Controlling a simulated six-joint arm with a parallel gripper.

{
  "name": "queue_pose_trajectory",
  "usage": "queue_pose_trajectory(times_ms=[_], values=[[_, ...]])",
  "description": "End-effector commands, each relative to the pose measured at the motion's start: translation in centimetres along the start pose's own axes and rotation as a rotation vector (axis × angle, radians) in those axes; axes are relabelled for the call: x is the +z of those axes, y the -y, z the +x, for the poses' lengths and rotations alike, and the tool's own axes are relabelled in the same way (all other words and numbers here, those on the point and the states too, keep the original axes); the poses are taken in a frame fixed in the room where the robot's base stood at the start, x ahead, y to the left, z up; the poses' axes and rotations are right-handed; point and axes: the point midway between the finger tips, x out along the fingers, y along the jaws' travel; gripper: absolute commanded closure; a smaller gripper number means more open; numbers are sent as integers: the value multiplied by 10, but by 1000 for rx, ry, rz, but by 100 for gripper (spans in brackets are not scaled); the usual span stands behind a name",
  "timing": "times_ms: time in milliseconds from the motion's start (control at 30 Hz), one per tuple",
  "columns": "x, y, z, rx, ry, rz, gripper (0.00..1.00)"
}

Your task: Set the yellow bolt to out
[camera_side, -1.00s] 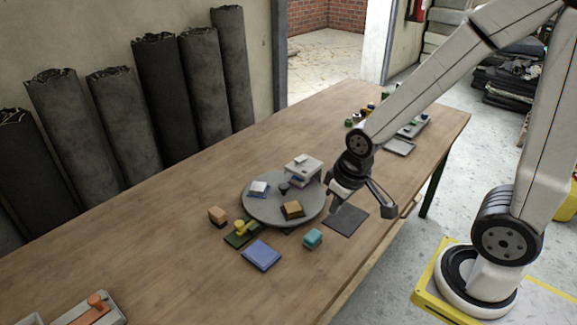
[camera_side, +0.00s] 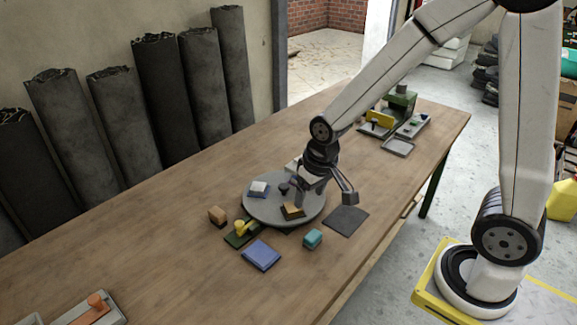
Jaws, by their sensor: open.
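A yellow knob-shaped piece (camera_side: 240,227) sits on a dark green base (camera_side: 236,240) on the table, at the front left of a round grey disc (camera_side: 262,207). Another yellow part (camera_side: 379,118) stands on a grey base towards the far right end of the table. I cannot tell for sure which is the yellow bolt, nor its setting. My gripper (camera_side: 325,196) is open, pointing down above the right edge of the disc. It holds nothing and is apart from both yellow parts.
The disc carries a tan block (camera_side: 292,211) and a white-blue block (camera_side: 258,188). Around it lie a wooden block (camera_side: 217,215), a blue pad (camera_side: 261,254), a teal block (camera_side: 313,238) and a dark mat (camera_side: 346,220). An orange handle (camera_side: 97,301) is at lower left. The table's left half is mostly clear.

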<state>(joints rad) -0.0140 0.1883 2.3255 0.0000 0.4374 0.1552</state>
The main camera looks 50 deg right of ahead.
Motion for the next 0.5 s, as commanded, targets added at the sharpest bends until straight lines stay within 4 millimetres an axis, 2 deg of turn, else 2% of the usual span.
queue_pose_trajectory(times_ms=[200, 500], values=[[-50, 13, 23, 7, 40, 126, 21], [-108, 31, 62, 25, 89, 300, 21]])
